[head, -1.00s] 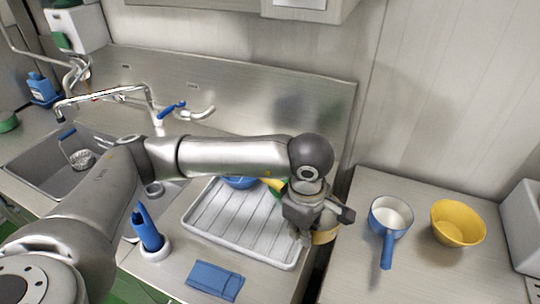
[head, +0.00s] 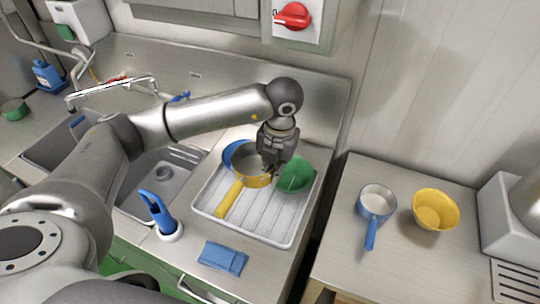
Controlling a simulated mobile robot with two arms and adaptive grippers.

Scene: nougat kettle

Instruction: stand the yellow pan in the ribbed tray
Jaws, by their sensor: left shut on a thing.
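The yellow pan (head: 248,179) shows in the head view with a grey metal inside and a yellow handle pointing down-left. My left gripper (head: 268,170) is shut on the right side of its rim. The pan is over the back left part of the ribbed tray (head: 278,238), roughly level with its opening up. I cannot tell whether it touches the tray's ribs. It hides part of a blue dish (head: 228,154) behind it. A green bowl (head: 299,176) is at the tray's back right, close to the gripper. My right gripper is out of view.
A blue saucepan (head: 369,222) and a yellow bowl (head: 447,221) stand on the right counter. The tray's front right part is bare.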

